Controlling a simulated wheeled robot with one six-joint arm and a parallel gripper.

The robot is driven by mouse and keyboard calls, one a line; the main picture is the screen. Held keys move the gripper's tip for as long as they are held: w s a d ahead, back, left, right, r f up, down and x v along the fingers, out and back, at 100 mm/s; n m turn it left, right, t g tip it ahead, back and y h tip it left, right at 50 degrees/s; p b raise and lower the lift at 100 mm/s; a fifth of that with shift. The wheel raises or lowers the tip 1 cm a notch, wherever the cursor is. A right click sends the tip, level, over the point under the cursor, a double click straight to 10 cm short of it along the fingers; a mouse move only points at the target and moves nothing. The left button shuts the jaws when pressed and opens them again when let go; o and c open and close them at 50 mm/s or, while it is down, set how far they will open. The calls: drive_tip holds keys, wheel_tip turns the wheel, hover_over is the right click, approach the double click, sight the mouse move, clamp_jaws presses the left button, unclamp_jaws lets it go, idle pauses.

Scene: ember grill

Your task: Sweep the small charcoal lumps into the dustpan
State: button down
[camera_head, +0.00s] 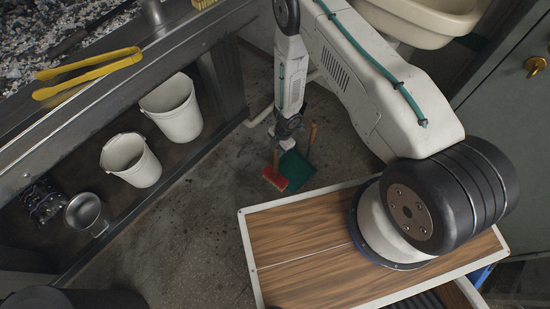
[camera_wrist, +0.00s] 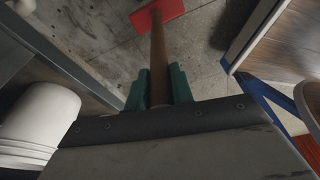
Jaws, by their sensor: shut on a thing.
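My gripper (camera_head: 279,142) reaches down low over the floor beside the grill counter. In the wrist view its teal fingers (camera_wrist: 159,88) are shut on the wooden handle of a brush (camera_wrist: 157,50). The brush's red head (camera_head: 275,179) points down, at or just above the floor; I cannot tell if it touches. The green dustpan (camera_head: 298,172) is just right of the brush, with its wooden handle (camera_head: 312,136) upright. Small dark specks lie on the floor (camera_head: 205,166) to the left, but I cannot tell which are charcoal lumps.
White buckets (camera_head: 178,112) and a metal pot (camera_head: 87,214) stand on the counter's lower shelf at left. Yellow tongs (camera_head: 88,73) lie on the counter. My wood-topped base fills the lower right. Floor left of the brush is open.

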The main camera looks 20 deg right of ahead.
drive_tip(key=a, duration=0.1)
drive_tip(key=s+a+m, duration=0.1)
drive_tip(key=a, duration=0.1)
drive_tip(key=shift+s+a+f+m, duration=0.2)
drive_tip(key=shift+a+f+m, duration=0.05)
drive_tip(key=shift+m, duration=0.05)
